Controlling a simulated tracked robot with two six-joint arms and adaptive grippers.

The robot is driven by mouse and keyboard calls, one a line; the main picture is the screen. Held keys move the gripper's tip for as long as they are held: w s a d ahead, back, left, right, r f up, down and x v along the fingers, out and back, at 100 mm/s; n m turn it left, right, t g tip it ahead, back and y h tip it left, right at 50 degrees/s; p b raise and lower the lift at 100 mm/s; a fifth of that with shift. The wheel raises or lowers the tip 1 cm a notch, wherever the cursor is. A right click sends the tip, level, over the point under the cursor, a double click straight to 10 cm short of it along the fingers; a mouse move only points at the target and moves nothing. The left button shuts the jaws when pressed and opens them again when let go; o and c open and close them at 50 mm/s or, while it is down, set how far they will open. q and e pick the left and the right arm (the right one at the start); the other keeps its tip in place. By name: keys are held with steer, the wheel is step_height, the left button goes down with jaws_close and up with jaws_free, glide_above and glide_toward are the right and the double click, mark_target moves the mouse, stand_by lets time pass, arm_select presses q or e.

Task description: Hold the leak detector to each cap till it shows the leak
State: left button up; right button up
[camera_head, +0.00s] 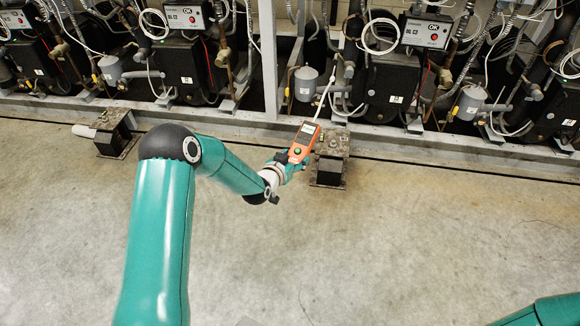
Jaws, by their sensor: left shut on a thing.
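The leak detector (301,146) is orange and dark, with a small pale screen whose reading is too small to make out. My left gripper (290,162) is shut on it, at the middle of the view. Its thin pale probe points up and slightly right toward the rack, and its end is near the pipework beside a grey canister. I cannot tell whether the tip touches a cap. The caps (348,68) are too small to pick out surely among the pipes. Only a teal piece of my right arm shows at the lower right corner; its gripper is out of view.
The compressor rack (240,117) with black compressors, hoses and cables spans the back. Boxes marked OK (427,32) sit on it. A dark-based block (330,158) stands on the floor just right of the detector, another (115,135) at the left. The concrete floor in front is clear.

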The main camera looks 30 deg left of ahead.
mark_target(294, 145)
arm_select(q)
steer(key=w, duration=0.2)
steer(key=w+a+b, duration=0.1)
steer(key=w, duration=0.1)
steer(key=shift+w+a+b, duration=0.15)
steer(key=shift+w+b, duration=0.15)
steer(key=shift+w+a+r+b, duration=0.15)
steer(key=shift+w+b, duration=0.15)
steer(key=shift+w, duration=0.25)
steer(key=shift+w+a+b, duration=0.15)
steer(key=shift+w+b, duration=0.15)
steer(key=shift+w, duration=0.25)
steer(key=shift+s, duration=0.15)
stand_by(1.2)
steer(key=s+d, duration=0.1)
steer(key=s, duration=0.5)
steer(key=s+d, duration=0.1)
steer(key=s, duration=0.2)
steer(key=shift+s+d, duration=0.1)
steer(key=shift+d, duration=0.25)
steer(key=shift+s, duration=0.1)
